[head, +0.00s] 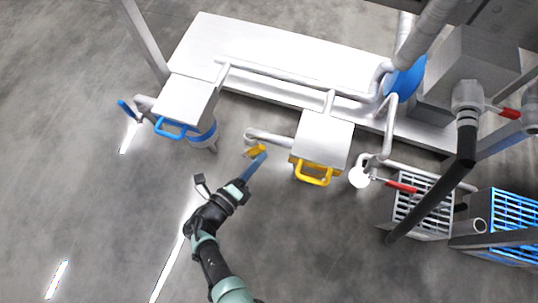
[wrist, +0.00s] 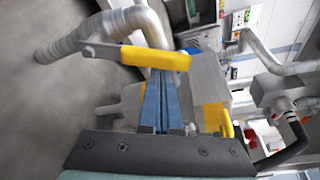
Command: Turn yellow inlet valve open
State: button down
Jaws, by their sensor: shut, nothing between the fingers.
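The yellow inlet valve handle (head: 253,152) sits at the end of a grey pipe (head: 272,137), left of the grey box with the yellow loop handle (head: 315,178). In the wrist view, the valve handle (wrist: 156,58) is a flat yellow lever lying crosswise in front of the fingertips, on a grey stem beside the bent pipe (wrist: 75,40). My gripper (head: 262,157) has blue fingers, shut and empty, with tips at the yellow handle. The fingers (wrist: 162,78) end at the lever's lower edge in the wrist view. I cannot tell whether they touch it.
Left stands a grey box with a blue loop handle (head: 171,131) and a blue valve lever (head: 125,109). Right are red levers (head: 401,186), a dark slanted pipe (head: 440,190) and slatted crates (head: 512,212). A white platform (head: 250,45) lies behind. The floor in front is clear.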

aim_at(253, 150)
jog(key=a+n, duration=0.1)
jog(key=w+a+r+n+h, duration=0.1)
jog(key=n, duration=0.1)
jog(key=shift+a+r+t, duration=0.15)
jog(key=shift+a+t, duration=0.15)
jog(key=shift+t, duration=0.1)
jog(key=shift+a, duration=0.45)
jog(key=shift+r, duration=0.1)
